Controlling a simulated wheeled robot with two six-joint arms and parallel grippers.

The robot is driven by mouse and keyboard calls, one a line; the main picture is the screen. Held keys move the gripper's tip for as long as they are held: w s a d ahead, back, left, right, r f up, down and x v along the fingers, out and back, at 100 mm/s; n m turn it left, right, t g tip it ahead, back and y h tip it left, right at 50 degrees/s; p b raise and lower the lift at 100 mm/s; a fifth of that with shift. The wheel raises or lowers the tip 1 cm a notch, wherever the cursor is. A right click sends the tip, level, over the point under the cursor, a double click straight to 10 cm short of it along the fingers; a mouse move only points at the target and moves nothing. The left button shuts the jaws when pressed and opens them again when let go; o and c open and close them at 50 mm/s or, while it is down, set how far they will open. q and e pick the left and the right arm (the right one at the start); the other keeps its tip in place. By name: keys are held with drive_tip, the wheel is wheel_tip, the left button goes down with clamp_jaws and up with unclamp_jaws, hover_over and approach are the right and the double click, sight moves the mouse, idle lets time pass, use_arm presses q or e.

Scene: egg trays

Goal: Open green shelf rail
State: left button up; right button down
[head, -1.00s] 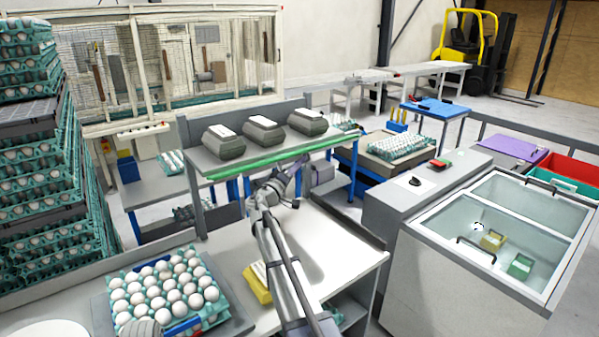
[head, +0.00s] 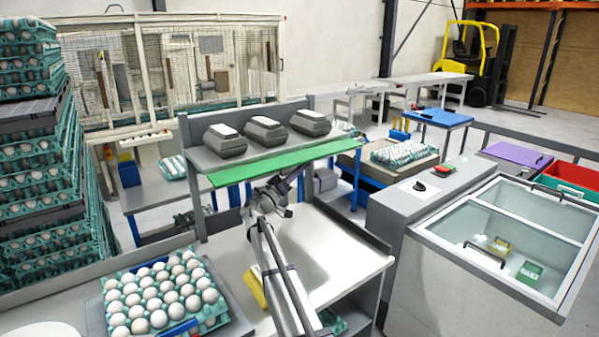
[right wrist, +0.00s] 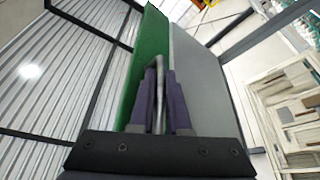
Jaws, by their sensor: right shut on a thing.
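The green shelf rail (head: 270,167) runs along the front edge of the grey raised shelf (head: 240,157) and shows as a wide, flat green strip. My right gripper (head: 294,176) is just below and in front of the rail's middle. In the right wrist view, its two purple fingers (right wrist: 161,95) are shut around a thin grey bar handle (right wrist: 158,72). The handle is beside the green rail's face (right wrist: 149,50). My left gripper is not in view.
Below is a white worktop (head: 345,250) with clear room at right. An egg tray (head: 217,317) stands at front left, and a yellow item (head: 254,289) lies beside my arm.

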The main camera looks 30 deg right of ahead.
drive_tip(key=c, duration=0.9)
unclamp_jaws()
drive_tip(key=b+v, duration=0.2)
drive_tip(key=v, duration=0.6)
drive_tip(key=shift+b, duration=0.35)
